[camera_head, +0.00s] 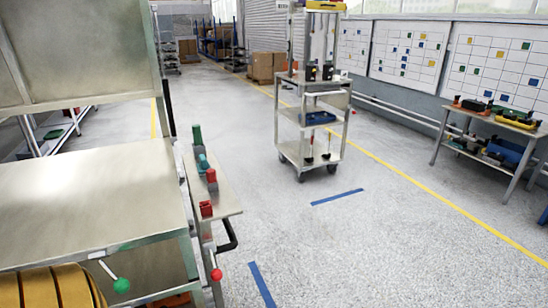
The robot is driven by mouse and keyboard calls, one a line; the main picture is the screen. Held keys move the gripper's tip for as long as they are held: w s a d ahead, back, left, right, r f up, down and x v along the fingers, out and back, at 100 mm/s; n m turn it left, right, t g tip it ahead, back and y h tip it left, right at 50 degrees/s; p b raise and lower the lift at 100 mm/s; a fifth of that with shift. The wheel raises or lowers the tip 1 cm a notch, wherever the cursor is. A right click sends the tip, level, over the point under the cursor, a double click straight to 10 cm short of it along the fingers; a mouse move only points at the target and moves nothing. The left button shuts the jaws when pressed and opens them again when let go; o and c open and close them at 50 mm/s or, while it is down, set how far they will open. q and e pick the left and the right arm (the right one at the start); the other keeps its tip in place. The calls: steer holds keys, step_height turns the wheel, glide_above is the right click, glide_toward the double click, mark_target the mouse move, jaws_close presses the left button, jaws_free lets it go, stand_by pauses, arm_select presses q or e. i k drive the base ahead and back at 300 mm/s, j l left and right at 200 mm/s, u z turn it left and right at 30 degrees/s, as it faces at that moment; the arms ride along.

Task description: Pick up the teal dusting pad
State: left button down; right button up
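A small teal object (204,163) sits on a narrow side shelf (225,196) beside the metal bench at the left. It may be the dusting pad, but it is too small to tell for sure. A green upright piece (197,135) stands behind it, and a red piece (211,176) stands just in front of it on a grey block. Another red piece (206,209) is at the shelf's near end. Neither of my grippers is in view.
A metal bench (90,195) fills the left, with a green-knobbed lever (121,285) and a red knob (216,274) near its front. A wheeled cart (310,154) stands ahead; a loaded table (496,121) is at right. The middle floor is open.

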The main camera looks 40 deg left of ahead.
mark_target(202, 167)
steer(key=i, duration=0.5)
steer(key=i+l, duration=0.15)
steer(key=i, duration=0.35)
steer(key=i+u, duration=0.25)
steer(key=u, duration=0.2)
steer(key=i+u, duration=0.25)
steer(key=u, duration=0.15)
steer(key=i+l+u, duration=0.1)
steer(key=u, duration=0.35)
steer(key=i+l, duration=0.05)
steer(key=i, duration=0.05)
